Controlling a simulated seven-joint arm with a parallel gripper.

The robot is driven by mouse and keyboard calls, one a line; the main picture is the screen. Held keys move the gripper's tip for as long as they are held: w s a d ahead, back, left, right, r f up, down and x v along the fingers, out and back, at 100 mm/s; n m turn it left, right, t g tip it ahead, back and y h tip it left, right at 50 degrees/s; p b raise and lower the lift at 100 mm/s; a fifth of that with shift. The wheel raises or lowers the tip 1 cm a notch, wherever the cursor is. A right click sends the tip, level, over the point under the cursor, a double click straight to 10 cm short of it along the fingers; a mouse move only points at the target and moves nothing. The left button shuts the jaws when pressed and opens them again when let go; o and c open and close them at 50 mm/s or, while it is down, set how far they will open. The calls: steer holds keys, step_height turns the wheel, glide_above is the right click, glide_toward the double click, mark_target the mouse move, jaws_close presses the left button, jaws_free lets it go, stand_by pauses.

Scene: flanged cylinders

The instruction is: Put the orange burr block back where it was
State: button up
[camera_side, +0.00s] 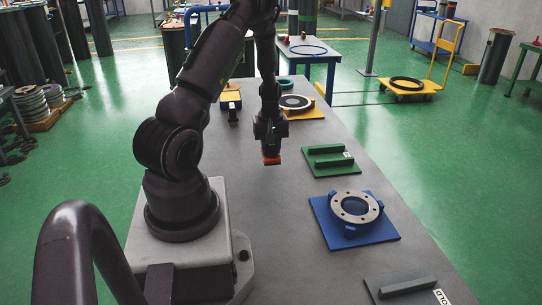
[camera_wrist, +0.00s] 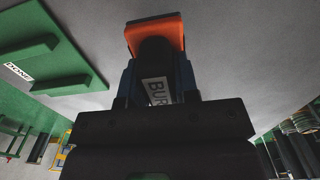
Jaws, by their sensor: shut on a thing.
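The orange burr block (camera_side: 271,160) hangs below my gripper (camera_side: 270,138), above the grey table, in the side view. In the wrist view the block (camera_wrist: 155,33) shows an orange face with a dark part and a label reading "BUR". My gripper (camera_wrist: 158,85) is shut on it. From these views I cannot tell exactly how high the block is above the table. The block's former place is not clearly identifiable; a yellow and black holder (camera_side: 231,101) stands further back, left of my gripper.
A green tray (camera_side: 318,166) with raised bars lies right of my gripper. A blue fixture plate (camera_side: 385,231) with a metal flange ring (camera_side: 356,208) is nearer. A dark plate (camera_side: 408,288) is at the front. A yellow plate with a ring (camera_side: 296,102) lies behind. The table between is clear.

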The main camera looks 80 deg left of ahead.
mark_target(271, 155)
steer(key=shift+w+a+f, duration=0.1)
steer(key=shift+a+f, duration=0.1)
steer(key=shift+f, duration=1.5)
steer(key=shift+f, duration=0.2)
steer(key=o, duration=0.9)
steer(key=shift+r, duration=0.15)
